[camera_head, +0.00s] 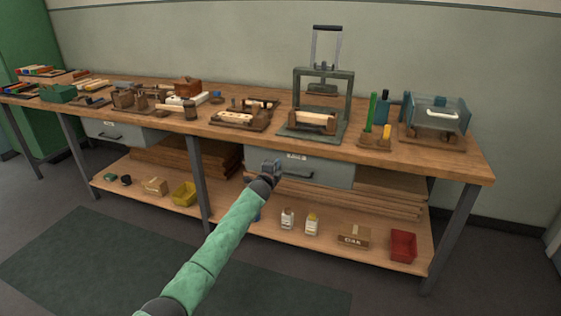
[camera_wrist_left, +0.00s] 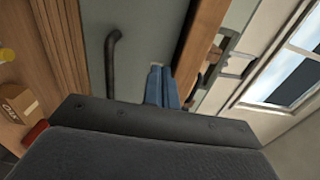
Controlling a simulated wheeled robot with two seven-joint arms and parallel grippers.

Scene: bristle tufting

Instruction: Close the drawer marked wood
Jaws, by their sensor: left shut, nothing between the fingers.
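Two grey drawers hang under the bench top. The right drawer (camera_head: 330,172) has a dark bar handle (camera_head: 297,176) and a small pale label (camera_head: 297,156) too small to read. The left drawer (camera_head: 140,135) has a dark handle; I see no readable word on it. My left gripper (camera_head: 270,166) is shut and empty, in front of the left end of the right drawer. In the left wrist view its blue fingers (camera_wrist_left: 163,88) point at the grey drawer front (camera_wrist_left: 140,40) beside the handle (camera_wrist_left: 113,50). I cannot tell whether they touch, or any gap behind the front. My right gripper is out of view.
The wooden bench top (camera_head: 380,158) overhangs the drawers and carries a press (camera_head: 323,100), trays and tools. Bench legs flank the drawers.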

